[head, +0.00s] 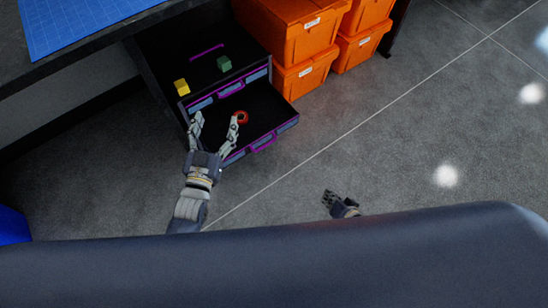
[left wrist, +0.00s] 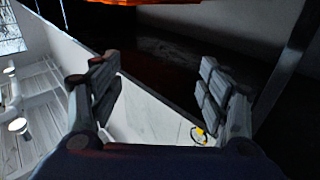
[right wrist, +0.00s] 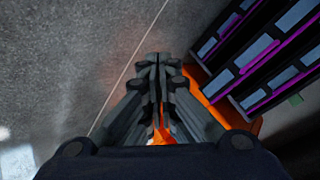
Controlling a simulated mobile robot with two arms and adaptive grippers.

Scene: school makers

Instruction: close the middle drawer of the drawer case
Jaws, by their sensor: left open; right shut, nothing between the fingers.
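The black drawer case (head: 158,70) stands under the table edge, with purple handles and pale label plates. Its middle drawer (head: 268,112) is pulled out below the top drawer front, which looks shut. A red ring (head: 243,117) lies in the open drawer. My left gripper (head: 218,121) is open at the drawer's near left side, its right finger close to the ring; contact cannot be told. Its fingers show spread in the left wrist view (left wrist: 160,85). My right gripper (head: 329,199) is shut and empty over the floor. Drawer fronts (right wrist: 268,68) show in the right wrist view.
A yellow cube (head: 181,86) and a green cube (head: 224,63) sit on top of the case. Orange bins (head: 295,40) are stacked behind and right of it. A blue mat (head: 75,20) lies on the table. The floor (head: 400,130) to the right is clear.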

